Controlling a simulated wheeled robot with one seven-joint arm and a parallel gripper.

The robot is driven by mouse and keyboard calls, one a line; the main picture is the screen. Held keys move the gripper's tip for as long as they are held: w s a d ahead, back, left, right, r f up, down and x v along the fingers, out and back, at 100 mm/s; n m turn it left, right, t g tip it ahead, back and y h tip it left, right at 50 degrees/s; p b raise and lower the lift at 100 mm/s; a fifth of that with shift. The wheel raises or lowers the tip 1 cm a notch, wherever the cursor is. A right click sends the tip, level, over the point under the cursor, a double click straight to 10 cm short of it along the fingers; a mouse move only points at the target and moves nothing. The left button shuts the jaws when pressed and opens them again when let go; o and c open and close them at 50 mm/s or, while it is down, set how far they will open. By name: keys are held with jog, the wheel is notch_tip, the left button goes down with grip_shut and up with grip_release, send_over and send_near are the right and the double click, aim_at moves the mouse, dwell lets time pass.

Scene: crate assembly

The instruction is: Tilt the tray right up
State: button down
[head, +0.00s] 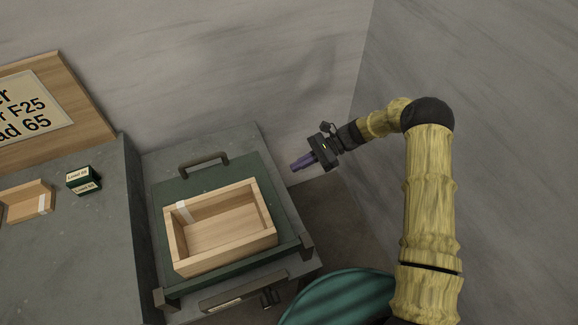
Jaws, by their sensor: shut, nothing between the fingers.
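The green tray (234,169) is a flat board on a grey stand (265,146). A dark handle (203,161) stands up near its far edge. The tray appears to lie flat on the stand. An open wooden crate (267,205) sits on the tray and looks empty, with a white strip at its far left corner. My gripper (295,166) is shut and empty, to the right of the tray's far part and apart from it. Its purple fingers point left, toward the handle side.
A grey counter (80,250) on the left holds a small wooden piece (26,202) and a dark green box (83,180) labelled "Load". A wooden board with a sign (28,105) leans behind. Walls close the back and right. A teal round object (340,300) is at the bottom.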

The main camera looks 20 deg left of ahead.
aim_at(275, 185)
jog(key=x, duration=0.8)
jog(key=shift+s+a+f, duration=0.2)
jog(key=shift+s, duration=0.05)
notch_tip(275, 185, up, 3)
jog(key=shift+a+r, duration=0.15)
jog(key=shift+r, duration=0.35)
jog(key=shift+s+a+r, duration=0.1)
jog(key=shift+a, duration=0.05)
